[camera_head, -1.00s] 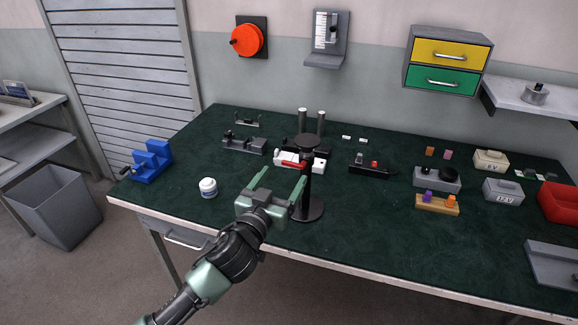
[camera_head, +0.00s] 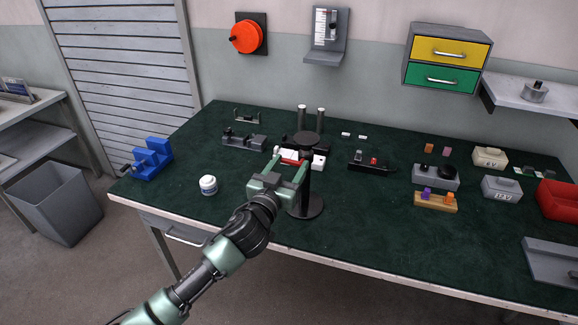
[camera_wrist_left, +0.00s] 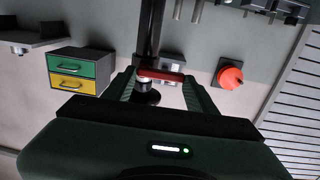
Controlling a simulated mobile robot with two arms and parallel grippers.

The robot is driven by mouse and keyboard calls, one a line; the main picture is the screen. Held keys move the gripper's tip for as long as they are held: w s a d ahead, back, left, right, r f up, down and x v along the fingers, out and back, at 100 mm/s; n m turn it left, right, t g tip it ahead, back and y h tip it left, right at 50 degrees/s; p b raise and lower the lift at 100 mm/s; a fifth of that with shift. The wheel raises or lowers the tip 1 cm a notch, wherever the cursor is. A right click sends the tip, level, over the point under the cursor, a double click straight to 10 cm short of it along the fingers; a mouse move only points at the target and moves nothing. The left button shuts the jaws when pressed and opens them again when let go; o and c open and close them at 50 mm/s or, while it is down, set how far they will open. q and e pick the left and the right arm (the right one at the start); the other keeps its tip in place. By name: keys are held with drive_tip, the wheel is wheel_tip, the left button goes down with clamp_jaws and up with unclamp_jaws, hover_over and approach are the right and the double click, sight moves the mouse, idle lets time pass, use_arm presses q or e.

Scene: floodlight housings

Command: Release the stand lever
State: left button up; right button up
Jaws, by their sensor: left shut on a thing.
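In the left wrist view, which is upside down, the red lever (camera_wrist_left: 161,75) lies crosswise between the fingers, with the dark post (camera_wrist_left: 150,35) behind. My right gripper is not in view.
A black switch block (camera_head: 371,162) is to the right.

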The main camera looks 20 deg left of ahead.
sight(308, 152)
use_arm(q)
drive_tip(key=m+p, duration=0.1)
drive_tip(key=m, duration=0.2)
drive_tip(key=r+m+p, duration=0.1)
drive_tip(key=m, duration=0.2)
drive_tip(key=d+m+p, duration=0.1)
drive_tip(key=m, duration=0.2)
drive_tip(key=shift+r, duration=0.4)
drive_tip(key=m+p, duration=0.1)
drive_tip(key=m, duration=0.1)
drive_tip(key=d+m, duration=0.1)
drive_tip(key=m, duration=0.1)
drive_tip(key=shift+s+r+m+p, duration=0.1)
drive_tip(key=shift+r+m+p, duration=0.1)
drive_tip(key=shift+m+p, duration=0.15)
drive_tip(key=shift+s+d+f+m+p, duration=0.1)
drive_tip(key=shift+d+m+p, duration=0.2)
drive_tip(key=shift+m, duration=0.8)
drive_tip(key=shift+d+f+m+p, duration=0.1)
drive_tip(key=shift+d+m+p, duration=0.15)
drive_tip(key=shift+m, duration=0.8)
drive_tip(key=o, duration=1.3)
drive_tip(key=shift+o, duration=0.2)
